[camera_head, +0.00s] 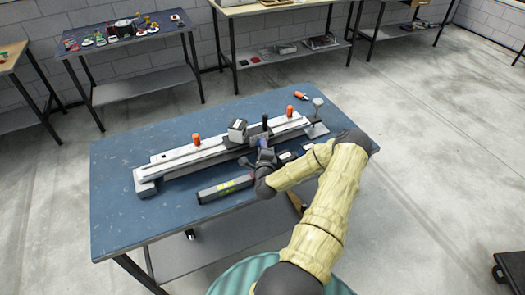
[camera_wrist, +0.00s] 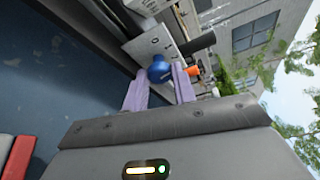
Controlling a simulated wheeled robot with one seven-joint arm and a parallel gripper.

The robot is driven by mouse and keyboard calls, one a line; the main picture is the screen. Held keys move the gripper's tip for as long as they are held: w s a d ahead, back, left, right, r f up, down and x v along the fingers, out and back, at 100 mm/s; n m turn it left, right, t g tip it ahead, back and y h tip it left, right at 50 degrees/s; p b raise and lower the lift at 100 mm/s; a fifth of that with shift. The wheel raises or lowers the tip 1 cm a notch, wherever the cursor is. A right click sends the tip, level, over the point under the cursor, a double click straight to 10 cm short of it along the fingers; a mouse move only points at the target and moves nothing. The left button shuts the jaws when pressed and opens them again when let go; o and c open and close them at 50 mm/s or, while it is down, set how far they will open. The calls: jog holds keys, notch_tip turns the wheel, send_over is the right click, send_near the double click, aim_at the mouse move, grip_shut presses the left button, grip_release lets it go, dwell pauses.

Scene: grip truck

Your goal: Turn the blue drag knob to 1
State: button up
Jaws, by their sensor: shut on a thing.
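The blue drag knob (camera_wrist: 159,70) shows in the wrist view between the tips of my gripper (camera_wrist: 160,80), whose two pale purple fingers are shut on it. Behind the knob is a light grey plate (camera_wrist: 150,42) with small dark marks; I cannot read which mark the knob points to. In the head view, my gripper (camera_head: 266,157) is at the front side of the long grey rail device (camera_head: 195,158) on the blue table, right of its middle. The knob is hidden there by my gripper and arm.
The blue table (camera_head: 120,215) holds a dark box with a yellow-green label (camera_head: 225,187) in front of the rail. Orange knobs (camera_head: 196,139) stand on the rail, and a loose orange-tipped item (camera_head: 301,96) lies behind it. The table's front left is clear.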

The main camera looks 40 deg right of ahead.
jog(key=shift+f+n+h, duration=0.1)
jog(key=shift+n+h, duration=0.2)
jog(key=shift+n, duration=0.1)
jog(key=shift+b, duration=0.3)
jog(key=o, duration=1)
